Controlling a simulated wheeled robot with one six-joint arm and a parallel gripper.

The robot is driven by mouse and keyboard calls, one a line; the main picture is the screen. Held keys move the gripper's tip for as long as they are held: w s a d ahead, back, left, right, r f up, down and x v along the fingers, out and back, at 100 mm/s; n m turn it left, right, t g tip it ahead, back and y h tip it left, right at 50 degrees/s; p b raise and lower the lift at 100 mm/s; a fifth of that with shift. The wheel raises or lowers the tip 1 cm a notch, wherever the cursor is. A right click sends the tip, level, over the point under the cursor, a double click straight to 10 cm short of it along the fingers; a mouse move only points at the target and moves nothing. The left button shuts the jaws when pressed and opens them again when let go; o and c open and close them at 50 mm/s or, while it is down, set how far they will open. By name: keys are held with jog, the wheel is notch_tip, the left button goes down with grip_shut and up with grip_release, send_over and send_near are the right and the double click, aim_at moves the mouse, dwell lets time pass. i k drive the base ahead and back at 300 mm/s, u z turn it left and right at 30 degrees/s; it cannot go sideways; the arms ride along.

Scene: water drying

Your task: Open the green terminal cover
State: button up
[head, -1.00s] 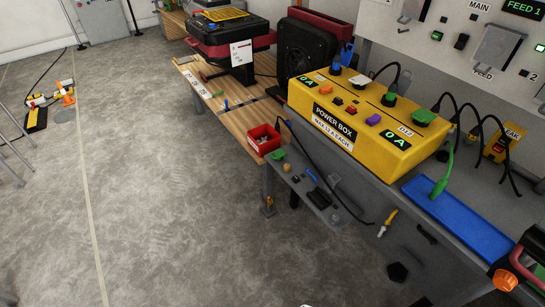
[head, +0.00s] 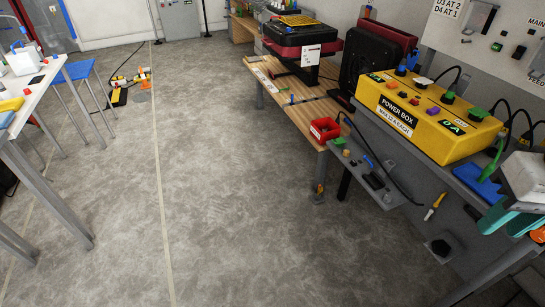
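The yellow power box (head: 425,118) stands on the bench at the right. On its top, a green cover (head: 478,113) sits near the right end, and a smaller green piece (head: 448,97) is left of it. Both look down on the box; which one is the terminal cover is not certain. A white block with teal parts at the right edge looks like my gripper (head: 497,221). It is in front of the blue tray (head: 468,180), to the right of and apart from the box. Its finger opening is not clear.
A red bin (head: 324,129) sits at the wooden bench's corner. A low grey shelf (head: 358,178) with small parts and a hanging black cable are below the box. A white table (head: 35,85) stands at the left. The middle floor is clear.

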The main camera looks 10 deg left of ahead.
aim_at(339, 141)
jog(key=u, duration=0.6)
jog(key=k, duration=0.8)
jog(key=u, duration=0.9)
jog(key=i, duration=0.95)
jog(key=z, duration=0.45)
jog(key=i, duration=0.65)
jog(key=z, duration=1.5)
jog(key=i, duration=0.95)
jog(key=z, duration=0.25)
